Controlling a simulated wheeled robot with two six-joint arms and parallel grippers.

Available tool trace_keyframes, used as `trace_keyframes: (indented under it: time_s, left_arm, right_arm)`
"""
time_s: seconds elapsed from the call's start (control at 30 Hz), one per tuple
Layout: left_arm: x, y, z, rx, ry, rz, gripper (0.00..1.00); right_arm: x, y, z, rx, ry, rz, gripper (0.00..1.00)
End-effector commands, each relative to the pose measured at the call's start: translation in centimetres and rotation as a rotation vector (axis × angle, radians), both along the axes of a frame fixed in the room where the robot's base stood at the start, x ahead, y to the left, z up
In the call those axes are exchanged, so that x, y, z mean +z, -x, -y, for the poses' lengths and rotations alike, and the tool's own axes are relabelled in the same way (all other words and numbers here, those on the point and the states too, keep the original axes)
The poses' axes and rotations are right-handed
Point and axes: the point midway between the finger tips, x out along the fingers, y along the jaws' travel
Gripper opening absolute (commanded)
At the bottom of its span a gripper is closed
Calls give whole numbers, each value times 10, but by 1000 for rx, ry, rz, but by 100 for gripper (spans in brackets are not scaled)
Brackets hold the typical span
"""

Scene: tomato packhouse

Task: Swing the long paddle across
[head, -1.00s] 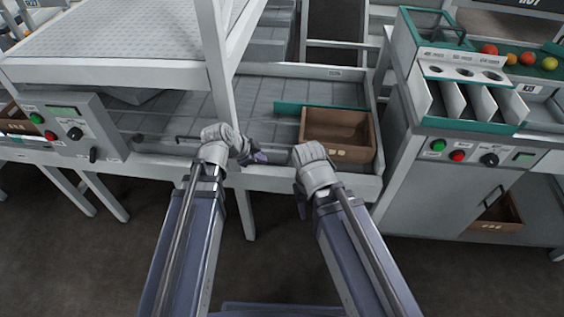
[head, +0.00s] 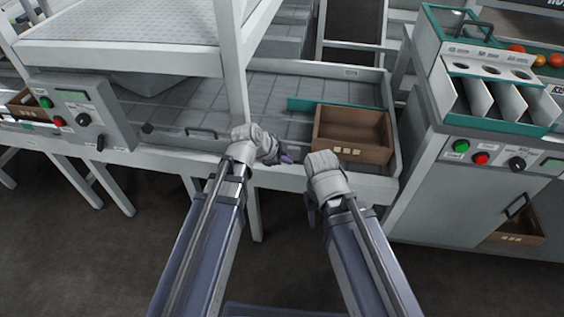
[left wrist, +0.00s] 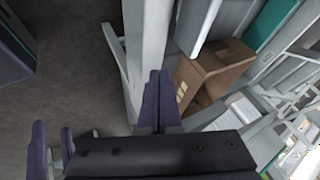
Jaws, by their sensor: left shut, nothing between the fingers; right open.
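A long teal bar (head: 340,104) lies on the grey tiled deck (head: 285,100) behind the brown crate; it may be the paddle, and the crate hides part of it. A dark handle (head: 201,132) shows at the deck's front left. My left gripper (head: 286,158) is shut and empty at the deck's front edge, between the post and the crate. Its closed fingers also show in the left wrist view (left wrist: 160,100). My right gripper (head: 310,208) is open, lower and in front of the front rail, apart from the crate.
The brown crate (head: 352,153) sits at the deck's right end and also shows in the left wrist view (left wrist: 215,70). A white post (head: 232,70) rises beside my left gripper. A control box (head: 85,110) stands left, a sorting machine (head: 470,160) right. Open floor lies in front.

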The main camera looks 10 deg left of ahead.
Motion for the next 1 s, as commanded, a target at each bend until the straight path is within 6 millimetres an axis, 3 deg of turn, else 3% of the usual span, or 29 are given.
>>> trace_keyframes:
  time_s: [0.03,0.23,0.3,0.4,0.87,1.0]
  left_arm:
    - [-16,-6,5,-2,0,0,0]
    - [-44,-22,19,-2,0,0,0]
    - [-34,-40,19,0,0,0,0]
    - [-33,-53,19,1,0,0,0]
    - [-33,-60,19,2,0,0,0]
    - [-33,-87,21,38,-1,1,0]
  right_arm:
    - [-15,0,0,0,0,0,50]
    - [-44,0,0,0,2,1,50]
    - [-34,0,0,0,2,1,50]
    - [-33,0,0,0,2,1,50]
    - [-33,0,0,0,1,0,50]
    - [-33,0,0,0,1,0,50]
